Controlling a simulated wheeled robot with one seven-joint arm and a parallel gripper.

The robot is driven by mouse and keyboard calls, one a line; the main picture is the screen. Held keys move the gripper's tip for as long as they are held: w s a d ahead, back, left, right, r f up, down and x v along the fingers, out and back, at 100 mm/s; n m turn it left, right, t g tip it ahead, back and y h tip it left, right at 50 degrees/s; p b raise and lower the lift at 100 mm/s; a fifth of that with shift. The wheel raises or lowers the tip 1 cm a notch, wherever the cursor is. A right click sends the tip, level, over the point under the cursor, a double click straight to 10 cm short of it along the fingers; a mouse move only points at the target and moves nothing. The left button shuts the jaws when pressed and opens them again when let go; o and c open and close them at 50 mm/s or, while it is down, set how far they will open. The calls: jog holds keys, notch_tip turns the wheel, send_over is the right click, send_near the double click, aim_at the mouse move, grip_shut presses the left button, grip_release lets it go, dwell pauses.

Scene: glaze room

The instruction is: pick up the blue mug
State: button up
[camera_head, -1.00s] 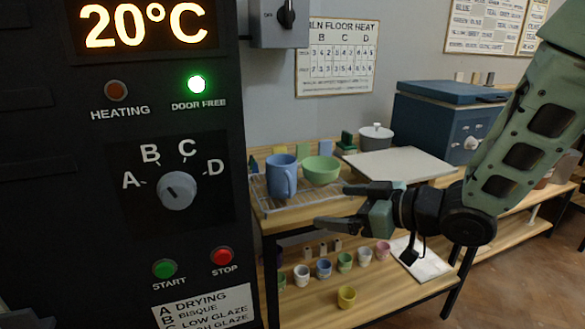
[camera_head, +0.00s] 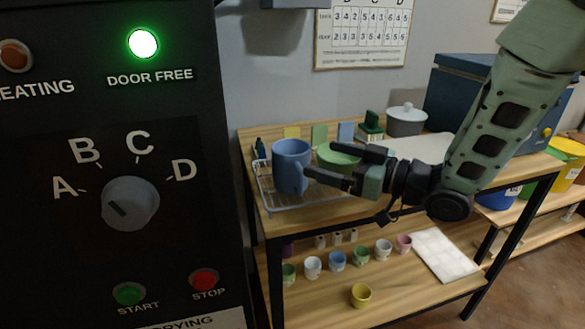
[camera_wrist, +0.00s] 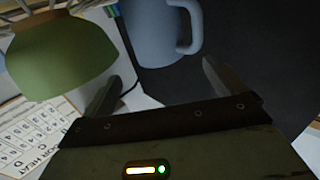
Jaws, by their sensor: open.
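The blue mug (camera_head: 289,164) stands upright on a wire rack (camera_head: 268,195) at the left end of the table top.
The black kiln panel (camera_head: 190,250) with its knob (camera_head: 130,203) stands close on the left. A grey lidded pot (camera_head: 405,120) and a blue box-shaped unit (camera_head: 455,95) are at the back. Small cups and a yellow cup (camera_head: 361,295) stand on the lower shelf.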

aim_at(306, 152)
jog(key=p+x, duration=0.1)
jog(key=x, duration=0.7)
jog(key=shift+w+a+r, duration=0.1)
jog(key=shift+a+r, duration=0.1)
jog(key=c, duration=1.6)
